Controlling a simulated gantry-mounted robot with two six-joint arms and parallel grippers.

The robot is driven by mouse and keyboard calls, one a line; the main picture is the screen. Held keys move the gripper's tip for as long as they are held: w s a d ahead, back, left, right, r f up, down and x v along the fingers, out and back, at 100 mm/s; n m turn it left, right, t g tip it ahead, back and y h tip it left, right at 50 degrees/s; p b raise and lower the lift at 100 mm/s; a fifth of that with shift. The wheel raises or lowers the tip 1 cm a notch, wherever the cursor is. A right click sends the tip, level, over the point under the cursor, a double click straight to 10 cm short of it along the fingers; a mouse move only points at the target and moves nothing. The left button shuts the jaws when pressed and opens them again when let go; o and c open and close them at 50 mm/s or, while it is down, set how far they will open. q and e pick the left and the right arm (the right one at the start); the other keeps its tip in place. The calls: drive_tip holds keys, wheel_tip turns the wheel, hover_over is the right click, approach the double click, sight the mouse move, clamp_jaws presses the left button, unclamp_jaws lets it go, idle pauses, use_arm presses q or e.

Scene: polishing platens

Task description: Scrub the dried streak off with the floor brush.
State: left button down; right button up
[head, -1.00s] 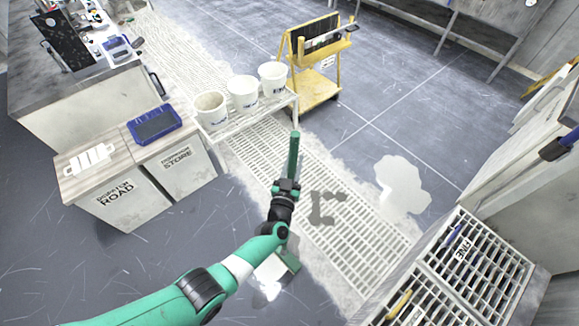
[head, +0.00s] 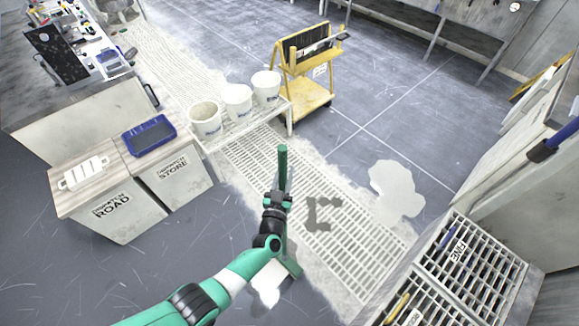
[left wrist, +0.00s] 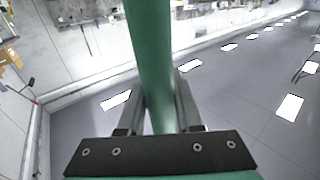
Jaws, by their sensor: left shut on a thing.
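My left gripper (head: 279,200) is shut on the green handle of the floor brush (head: 283,162). The handle stands nearly upright, with its top end above the gripper. In the left wrist view the handle (left wrist: 152,60) passes between the two fingers (left wrist: 157,110). The green brush head shows low, partly behind my arm, near the floor; I cannot tell if it touches. A pale patch (head: 268,289) lies beside it. Another pale patch (head: 397,188) lies right of the grating, and a dark grey mark (head: 321,212) crosses the grating. I cannot tell which is the dried streak. My right gripper is out of view.
A white floor grating (head: 345,250) runs under the work area. Three white buckets (head: 238,98) stand on a low rack at its far end, near a yellow cart (head: 305,85). Labelled cabinets (head: 125,205) stand left, a slotted rack (head: 480,262) right. Open floor lies beyond.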

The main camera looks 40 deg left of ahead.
use_arm(q)
drive_tip(key=shift+s+f, duration=0.1)
drive_tip(key=shift+f, duration=0.05)
drive_tip(key=shift+s+a+p, duration=0.1)
drive_tip(key=shift+s+p, duration=0.25)
drive_tip(key=shift+s+a+p, duration=0.2)
drive_tip(key=shift+s+p, duration=0.65)
drive_tip(key=shift+s, duration=0.55)
